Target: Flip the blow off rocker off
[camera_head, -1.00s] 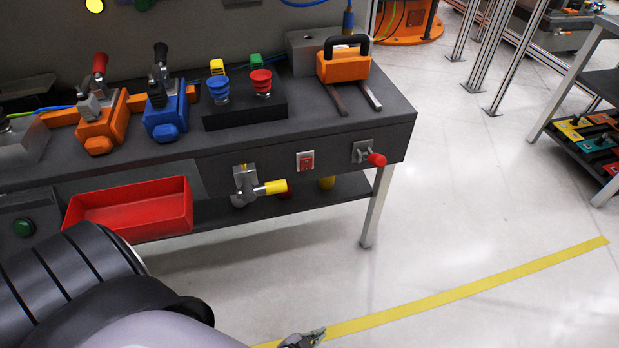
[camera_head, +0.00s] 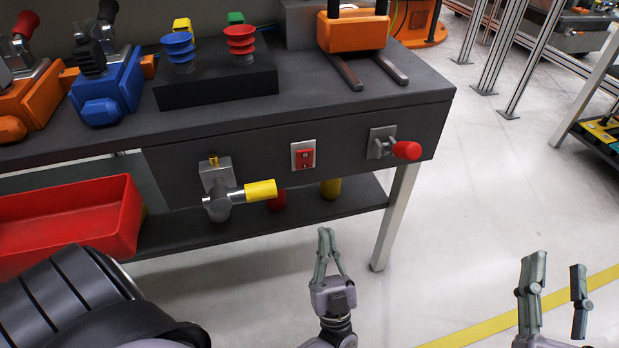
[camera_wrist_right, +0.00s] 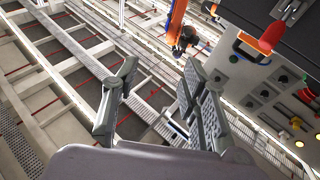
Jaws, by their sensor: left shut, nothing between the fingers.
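A small red rocker switch (camera_head: 303,159) in a pale frame sits on the dark front panel of the bench. A light mark shows on its upper half; which side is pressed in I cannot tell. My left gripper (camera_head: 327,240) points up, fingers together and empty, below the rocker in the head view and apart from it. My right gripper (camera_head: 556,266) is open and empty at the lower right, over the floor. Its spread fingers (camera_wrist_right: 160,90) also show in the right wrist view, with nothing between them.
Left of the rocker is a valve with a yellow handle (camera_head: 260,190); right of it, a red-knobbed lever (camera_head: 405,150). A red bin (camera_head: 70,222) sits at left on the lower shelf (camera_head: 350,200). A bench leg (camera_head: 394,220) stands at right.

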